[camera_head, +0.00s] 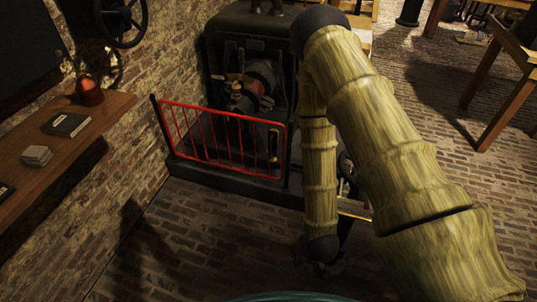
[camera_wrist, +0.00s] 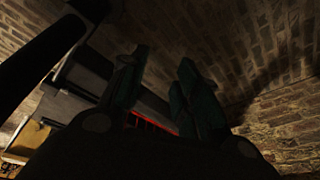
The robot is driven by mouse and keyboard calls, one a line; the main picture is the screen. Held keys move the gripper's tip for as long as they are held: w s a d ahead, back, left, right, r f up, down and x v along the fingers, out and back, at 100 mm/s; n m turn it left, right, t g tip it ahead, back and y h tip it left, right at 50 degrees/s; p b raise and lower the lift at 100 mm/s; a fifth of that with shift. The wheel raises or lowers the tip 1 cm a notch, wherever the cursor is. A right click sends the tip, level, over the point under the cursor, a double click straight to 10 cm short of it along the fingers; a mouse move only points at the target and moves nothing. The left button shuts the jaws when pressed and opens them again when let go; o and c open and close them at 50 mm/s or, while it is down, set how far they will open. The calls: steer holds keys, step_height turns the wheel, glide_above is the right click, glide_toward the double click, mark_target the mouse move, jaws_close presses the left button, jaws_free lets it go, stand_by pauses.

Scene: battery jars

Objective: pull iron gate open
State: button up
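The iron gate (camera_head: 222,138) is a low red railing with thin upright bars. It stands at the front of a dark machine, its left end near the brick wall. A dark latch or handle (camera_head: 273,146) shows near its right end. A red strip of the gate (camera_wrist: 150,122) shows behind the fingers, low in the picture.
The dark machine (camera_head: 250,70) stands on a black base behind the gate. A wooden wall shelf (camera_head: 75,155) with small items juts out at the left. Wooden tables (camera_head: 485,80) stand at the right. The brick floor (camera_head: 200,250) in front of the gate is clear.

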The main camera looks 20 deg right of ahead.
steer(key=w+f+t+b, duration=0.2)
steer(key=w+b, duration=0.2)
steer(key=w, duration=0.2)
steer(key=w+f+t+b, duration=0.1)
steer(key=w+f+b, duration=0.2)
steer(key=w, duration=0.2)
steer(key=t+b, duration=1.2)
steer(key=b, duration=1.6)
glide_toward(270, 147)
steer(key=w+b, duration=0.4)
steer(key=w, duration=0.4)
steer(key=shift+w, duration=0.35)
steer(key=shift+w+r+b, duration=0.1)
steer(key=shift+w+b, duration=0.4)
steer(key=shift+w, duration=0.45)
steer(key=shift+c, duration=0.5)
jaws_close()
